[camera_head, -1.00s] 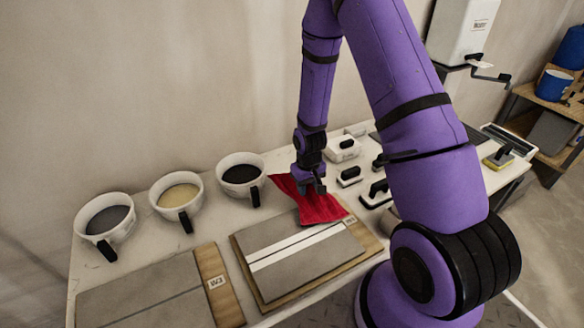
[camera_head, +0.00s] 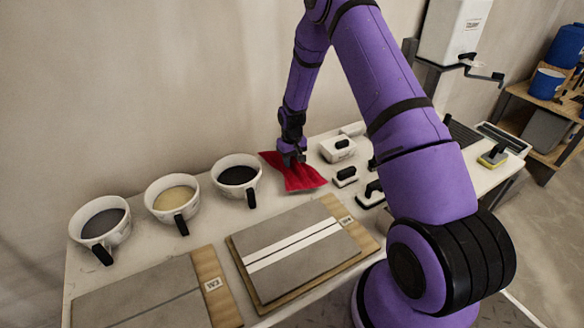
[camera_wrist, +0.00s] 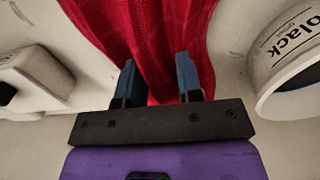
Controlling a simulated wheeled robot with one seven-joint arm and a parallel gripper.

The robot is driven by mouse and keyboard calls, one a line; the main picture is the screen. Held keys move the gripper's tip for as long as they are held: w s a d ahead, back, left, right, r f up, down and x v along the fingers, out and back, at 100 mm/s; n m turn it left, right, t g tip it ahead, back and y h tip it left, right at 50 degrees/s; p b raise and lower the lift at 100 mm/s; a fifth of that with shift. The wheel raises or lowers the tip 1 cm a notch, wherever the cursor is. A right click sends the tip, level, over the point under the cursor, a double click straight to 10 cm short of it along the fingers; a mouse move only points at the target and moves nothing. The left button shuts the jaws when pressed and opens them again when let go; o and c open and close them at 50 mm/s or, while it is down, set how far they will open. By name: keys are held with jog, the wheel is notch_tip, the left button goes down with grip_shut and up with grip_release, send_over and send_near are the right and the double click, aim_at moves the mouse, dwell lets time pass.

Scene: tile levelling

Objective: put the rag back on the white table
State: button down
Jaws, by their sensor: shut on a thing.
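The red rag (camera_head: 304,178) is in my gripper (camera_head: 291,160), which is shut on a bunched part of it. The rag spreads out from the fingers over the back part of the white table (camera_head: 150,248), right of the cup with black contents. I cannot tell whether its whole underside touches the table. In the wrist view the rag (camera_wrist: 150,35) runs between the two blue fingertips (camera_wrist: 158,75) and fills the top middle.
A cup with black contents (camera_head: 237,176) stands close left of the rag; two more cups stand further left. A tiled board (camera_head: 300,250) lies in front, with bare table between.

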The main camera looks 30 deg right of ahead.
aim_at(292, 167)
jog(key=shift+s+f, duration=0.1)
jog(key=shift+f, duration=1.5)
jog(key=shift+f, duration=0.15)
jog(key=c, duration=0.8)
grip_release()
